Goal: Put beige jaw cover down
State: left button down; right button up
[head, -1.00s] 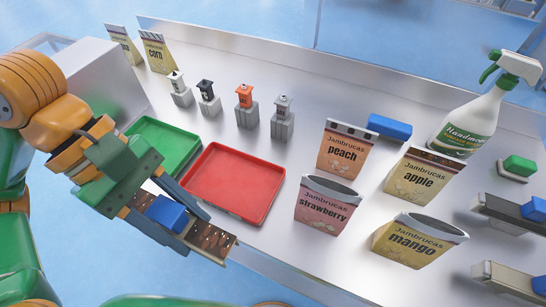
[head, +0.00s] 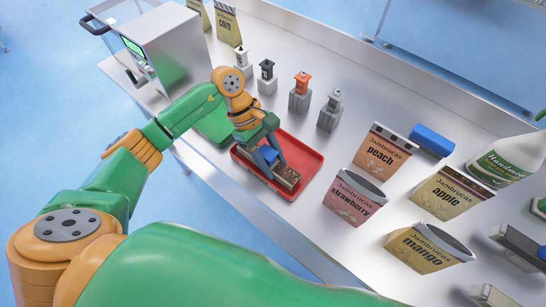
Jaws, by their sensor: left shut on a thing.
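My left gripper (head: 267,161) reaches in from the left and is over the red tray (head: 316,159). It is shut on the blue block of the jaw cover. The jaw cover (head: 288,178) is a short bar with a brown-speckled, beige-brown face and the blue block as its grip. It is low within the tray's outline, near the front. I cannot tell whether it touches the tray floor. My gripper and forearm hide part of the bar. My right gripper is not in view.
A green tray (head: 215,126) lies left of the red one. Small grey dispensers with coloured tops (head: 300,94) stand behind. Peach (head: 384,150), strawberry (head: 353,197), apple (head: 446,193) and mango (head: 428,247) pouches stand right. More jaw covers (head: 518,247) lie at the far right.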

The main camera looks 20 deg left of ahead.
pick_arm(q)
jog(key=shift+w+f, duration=0.1)
jog(key=shift+f, duration=0.1)
jog(key=c, duration=0.7)
grip_release()
jog(key=shift+r, duration=0.35)
jog(key=b+v, duration=0.3)
jog(key=v, duration=0.8)
jog(key=shift+w+a+r+b, duration=0.1)
jog(key=shift+a+r+b, duration=0.15)
jog(key=shift+b, duration=0.1)
